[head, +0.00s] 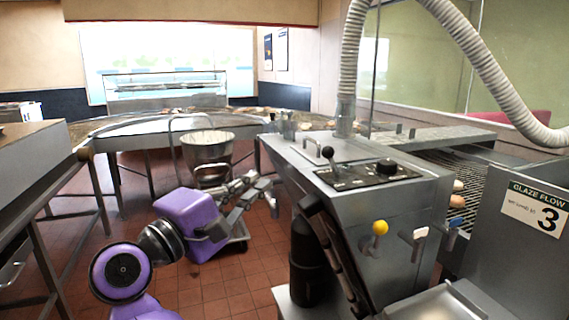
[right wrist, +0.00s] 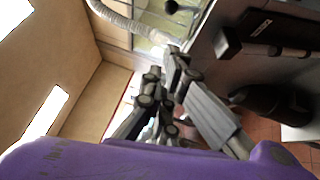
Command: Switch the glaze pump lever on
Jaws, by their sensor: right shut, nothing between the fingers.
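A grey glaze machine (head: 400,198) stands at right of centre in the head view. On its sloped top panel (head: 368,174) is a lever with a black ball knob (head: 328,153). A dark round knob also shows at the top of the right wrist view (right wrist: 171,7). On the front face are a yellow ball-ended handle (head: 379,228), a white handle (head: 419,233) and a blue handle (head: 455,223). No label shows which is the pump lever. My right gripper (head: 268,184) is shut and empty, left of the machine and apart from the knob. My left gripper is not in view.
A metal bowl (head: 207,146) stands behind my right gripper. A ribbed hose (head: 349,75) rises from the machine. A wire conveyor (head: 462,172) and a "Glaze Flow 3" sign (head: 535,210) are at right. Tiled floor (head: 130,195) is open at left.

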